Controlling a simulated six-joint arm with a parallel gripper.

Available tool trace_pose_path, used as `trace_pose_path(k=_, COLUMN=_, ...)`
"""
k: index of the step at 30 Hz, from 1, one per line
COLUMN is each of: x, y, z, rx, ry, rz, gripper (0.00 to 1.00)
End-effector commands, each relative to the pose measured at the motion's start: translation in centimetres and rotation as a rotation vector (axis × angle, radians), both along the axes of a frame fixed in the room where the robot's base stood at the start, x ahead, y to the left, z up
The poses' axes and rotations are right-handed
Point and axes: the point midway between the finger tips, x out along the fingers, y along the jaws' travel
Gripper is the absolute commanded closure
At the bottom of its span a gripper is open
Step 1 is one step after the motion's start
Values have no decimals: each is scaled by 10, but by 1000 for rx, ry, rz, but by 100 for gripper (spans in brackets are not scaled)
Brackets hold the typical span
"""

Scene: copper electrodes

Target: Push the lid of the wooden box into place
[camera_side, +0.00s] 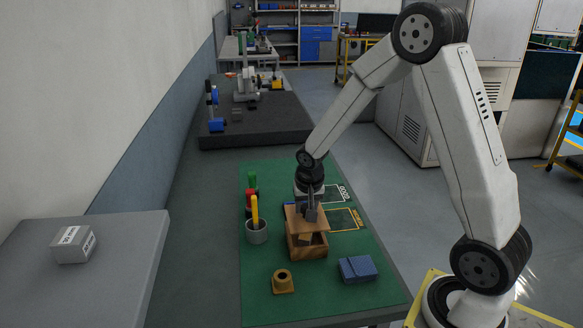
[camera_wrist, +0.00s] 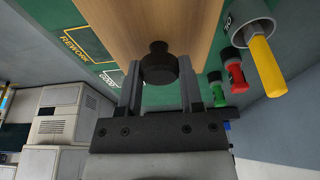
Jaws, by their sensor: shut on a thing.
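The wooden box (camera_side: 308,252) stands on the green mat (camera_side: 262,303). Its flat wooden lid (camera_side: 296,226) is above it, shifted toward the back, so the front part of the box is uncovered. Whether the lid rests on the box walls or hangs just above them I cannot tell. My gripper (camera_side: 311,214) points down over the lid. In the wrist view, the gripper (camera_wrist: 159,88) has its fingers on both sides of the dark round knob (camera_wrist: 158,62) on the lid (camera_wrist: 135,22), shut on it.
A grey cup (camera_side: 257,234) with a yellow-handled tool stands left of the box, with red and green items behind it. A brown flanged part (camera_side: 282,282) lies in front and a blue block (camera_side: 357,268) front right. Marked GOOD and REWORK areas (camera_side: 343,219) lie right of the box.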

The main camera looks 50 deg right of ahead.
Motion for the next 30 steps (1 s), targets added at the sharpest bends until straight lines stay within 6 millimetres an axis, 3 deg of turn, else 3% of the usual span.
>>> trace_pose_path(k=12, x=0, y=0, z=-26, rx=0, ry=0, rz=0, gripper=100)
trace_pose_path(k=30, x=0, y=0, z=-31, rx=0, ry=-2, rz=-1, gripper=100)
